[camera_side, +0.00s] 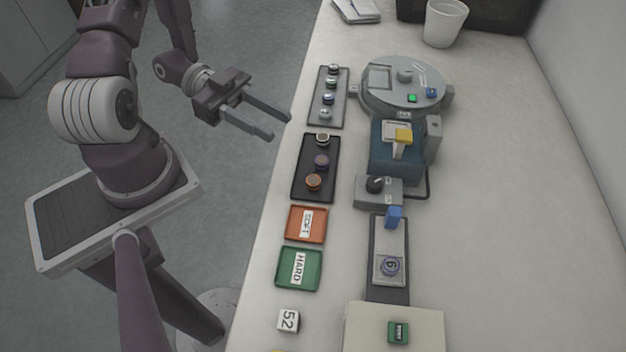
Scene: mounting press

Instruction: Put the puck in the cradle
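My gripper (278,127) hangs at the left, near the table's left edge. Its two long fingers are apart with nothing between them. Three round pucks stand on a black tray (305,194): a dark-and-pale one (323,138), a purple one (321,162) and an orange-brown one (314,182). They are right of and below the fingertips. A long grey fixture (381,240) has a blue block (394,217) at its far end and a round purplish-grey piece (391,266) near its front. I cannot tell for sure which part is the cradle.
A round-topped grey press (403,84) with a blue body stands behind a knob box (378,191). Another tray (314,110) holds several small silver-topped pieces. Orange SOFT (308,238) and green HARD (312,284) trays lie in front. The table's right side is clear.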

